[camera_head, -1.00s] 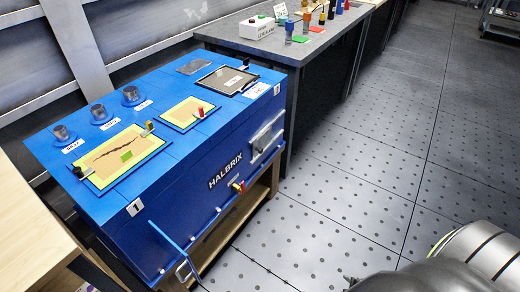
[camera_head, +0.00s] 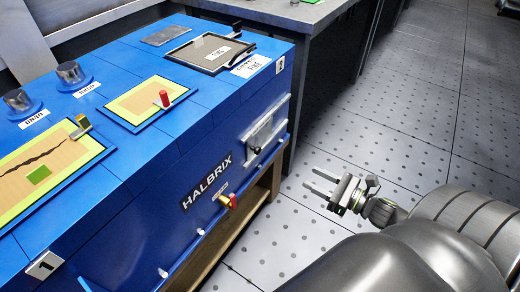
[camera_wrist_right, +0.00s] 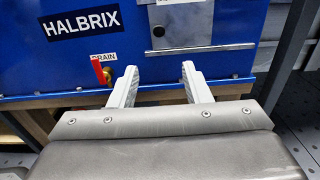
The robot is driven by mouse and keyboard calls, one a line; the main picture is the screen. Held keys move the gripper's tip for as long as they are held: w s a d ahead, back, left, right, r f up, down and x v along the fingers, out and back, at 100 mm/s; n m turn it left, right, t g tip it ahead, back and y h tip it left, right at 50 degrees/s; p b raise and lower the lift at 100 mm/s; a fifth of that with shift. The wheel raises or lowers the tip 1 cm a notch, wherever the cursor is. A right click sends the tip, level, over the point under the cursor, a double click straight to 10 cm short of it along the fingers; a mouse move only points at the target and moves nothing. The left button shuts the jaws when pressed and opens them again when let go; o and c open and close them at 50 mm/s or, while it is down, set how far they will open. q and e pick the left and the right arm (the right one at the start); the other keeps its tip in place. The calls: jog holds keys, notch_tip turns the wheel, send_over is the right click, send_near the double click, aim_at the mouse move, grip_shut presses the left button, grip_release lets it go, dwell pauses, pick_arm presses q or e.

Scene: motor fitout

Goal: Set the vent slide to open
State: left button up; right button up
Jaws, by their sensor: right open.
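The vent slide appears to be the silver metal plate (camera_head: 262,131) on the front face of the blue HALBRIX machine, near its right end. A small dark knob (camera_wrist_right: 158,31) shows at the plate's lower left in the right wrist view, where the plate (camera_wrist_right: 188,24) is cut off at the top. I cannot tell the slide's position. My right gripper (camera_head: 311,179) is open and empty, out in front of the machine and apart from it. In the right wrist view its fingertips (camera_wrist_right: 159,69) point at the machine's lower front, below the knob. My left gripper is not in view.
A red-handled drain valve (camera_wrist_right: 100,72) sticks out left of the fingers. The blue machine (camera_head: 190,150) stands on a wooden stand (camera_head: 222,240). A grey bench (camera_head: 310,20) stands behind it. The dotted floor (camera_head: 400,130) to the right is clear.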

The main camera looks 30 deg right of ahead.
send_near(260, 151)
jog(key=x, duration=0.6)
jog(key=shift+w+a+r+p, duration=0.1)
jog(key=shift+w+a+p, duration=0.15)
jog(key=shift+w+p, duration=0.1)
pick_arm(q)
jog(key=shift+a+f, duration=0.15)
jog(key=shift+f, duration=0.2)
pick_arm(e)
jog(key=shift+w+a, duration=0.25)
jog(key=shift+w, duration=0.4)
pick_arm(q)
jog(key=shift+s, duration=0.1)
pick_arm(e)
jog(key=shift+c, duration=0.2)
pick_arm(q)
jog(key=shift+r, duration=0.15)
pick_arm(e)
grip_shut()
